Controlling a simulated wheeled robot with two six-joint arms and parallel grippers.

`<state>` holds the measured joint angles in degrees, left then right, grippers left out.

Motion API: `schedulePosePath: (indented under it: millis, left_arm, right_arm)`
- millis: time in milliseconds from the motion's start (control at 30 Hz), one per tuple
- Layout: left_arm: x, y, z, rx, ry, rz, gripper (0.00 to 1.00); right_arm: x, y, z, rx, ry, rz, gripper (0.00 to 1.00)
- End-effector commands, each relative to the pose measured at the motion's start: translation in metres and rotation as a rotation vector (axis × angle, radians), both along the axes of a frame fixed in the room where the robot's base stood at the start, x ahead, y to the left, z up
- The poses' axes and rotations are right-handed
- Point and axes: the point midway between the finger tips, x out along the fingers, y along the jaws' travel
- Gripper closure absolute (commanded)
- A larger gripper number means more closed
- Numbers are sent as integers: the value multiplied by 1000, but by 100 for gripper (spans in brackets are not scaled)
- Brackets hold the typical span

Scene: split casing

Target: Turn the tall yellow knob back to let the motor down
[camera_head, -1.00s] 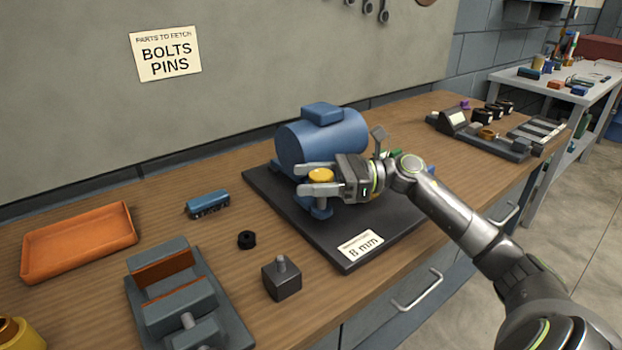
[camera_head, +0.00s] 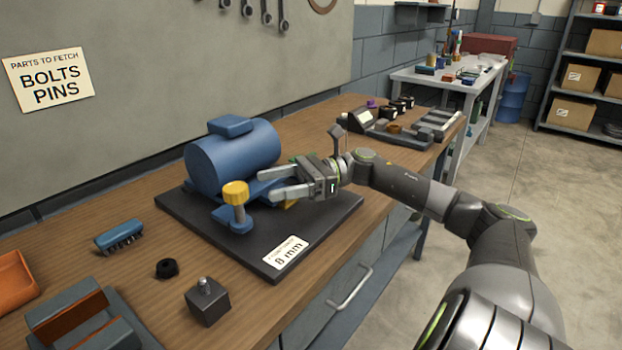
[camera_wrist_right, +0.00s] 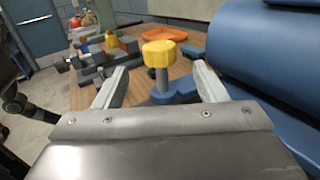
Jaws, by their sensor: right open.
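The tall yellow knob (camera_head: 236,193) stands upright on a grey post over a blue foot at the front left of the blue motor (camera_head: 232,158). The motor lies on a dark base plate (camera_head: 330,214). My right gripper (camera_head: 266,186) is open and empty, to the right of the knob, its fingers pointing at it and apart from it. In the right wrist view the knob (camera_wrist_right: 159,54) shows beyond and between the two open fingertips (camera_wrist_right: 160,80), with the motor (camera_wrist_right: 270,50) on the right. My left gripper is not in view.
A card reading 8 mm (camera_head: 286,252) lies on the plate's front corner. A grey block with a peg (camera_head: 207,302), a black ring (camera_head: 167,268), a blue brush-like part (camera_head: 119,237) and a vise (camera_head: 75,325) stand to the left. Gauges and trays (camera_head: 400,128) fill the bench's far end.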

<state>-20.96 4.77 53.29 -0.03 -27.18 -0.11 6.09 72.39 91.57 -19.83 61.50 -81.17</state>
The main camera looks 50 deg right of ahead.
Motion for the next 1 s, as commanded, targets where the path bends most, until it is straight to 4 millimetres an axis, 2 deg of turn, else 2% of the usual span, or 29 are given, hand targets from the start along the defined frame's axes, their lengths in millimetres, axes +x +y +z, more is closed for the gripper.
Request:
schedulePosePath:
  millis: [33, 200, 400, 1000]
  left_arm:
    - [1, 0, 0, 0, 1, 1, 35]
    - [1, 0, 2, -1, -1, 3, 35]
    - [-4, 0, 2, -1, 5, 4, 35]
    - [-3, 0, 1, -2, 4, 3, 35]
  right_arm:
    - [-5, -12, -2, -5, 6, -4, 35]
    - [-20, -42, -1, -3, 4, -4, 35]
    - [-29, -62, -1, 0, 0, -1, 35]
    - [-31, -66, -1, 0, -1, 0, 35]
